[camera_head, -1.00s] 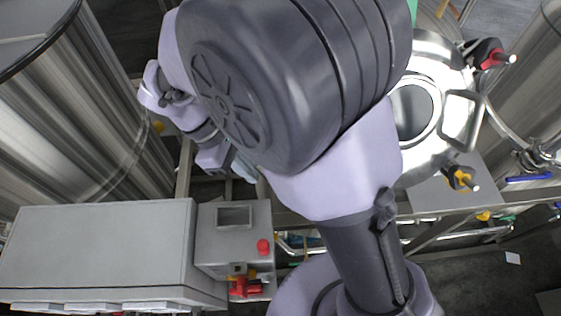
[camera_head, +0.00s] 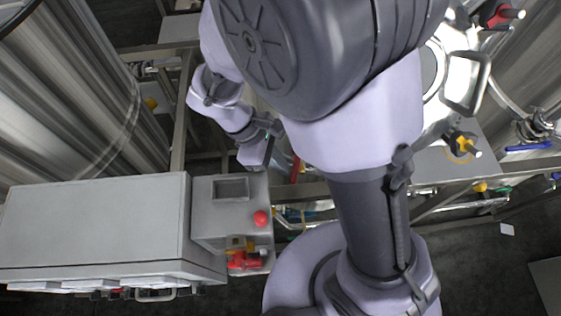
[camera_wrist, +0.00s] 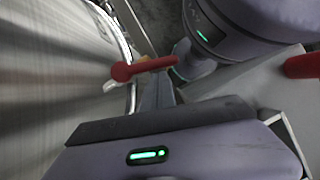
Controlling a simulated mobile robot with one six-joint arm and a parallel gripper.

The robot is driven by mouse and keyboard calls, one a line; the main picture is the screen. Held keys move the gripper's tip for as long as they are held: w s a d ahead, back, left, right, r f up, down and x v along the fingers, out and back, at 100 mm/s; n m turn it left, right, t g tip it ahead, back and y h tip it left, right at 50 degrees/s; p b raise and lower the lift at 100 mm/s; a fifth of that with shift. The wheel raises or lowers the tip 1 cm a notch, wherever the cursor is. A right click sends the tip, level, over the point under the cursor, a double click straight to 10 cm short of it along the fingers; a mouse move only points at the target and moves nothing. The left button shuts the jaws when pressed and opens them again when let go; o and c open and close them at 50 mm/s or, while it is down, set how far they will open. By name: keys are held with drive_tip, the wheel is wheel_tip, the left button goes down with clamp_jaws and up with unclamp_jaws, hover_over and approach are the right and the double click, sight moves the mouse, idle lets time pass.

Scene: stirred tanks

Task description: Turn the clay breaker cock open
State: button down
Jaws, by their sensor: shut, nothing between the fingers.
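A clay-red lever handle (camera_wrist: 140,68) shows in the wrist view, beside the steel tank wall; I take it to be the breaker cock. A thin red handle (camera_head: 297,169) also shows in the head view, just right of my gripper's end; I cannot tell whether it is the same one. My gripper (camera_wrist: 157,92) is shut and empty. Its fingers point up the wrist view towards the red lever and overlap its lower side in the picture; I cannot tell whether they touch. The valve body under the lever is hidden. In the head view my arm covers most of this spot.
A grey control box (camera_head: 225,212) with a red button (camera_head: 261,219) stands left of my arm, beside a large grey cabinet (camera_head: 95,230). A tall steel tank (camera_head: 75,100) fills the left. Yellow (camera_head: 461,146) and blue (camera_head: 528,148) handles are at the right, near another vessel.

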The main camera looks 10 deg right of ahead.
drive_tip(key=shift+s+d+r+n+t+p, duration=0.1)
drive_tip(key=shift+s+d+n+t+p, duration=0.4)
drive_tip(key=shift+d+n, duration=0.45)
drive_tip(key=shift+a, duration=0.15)
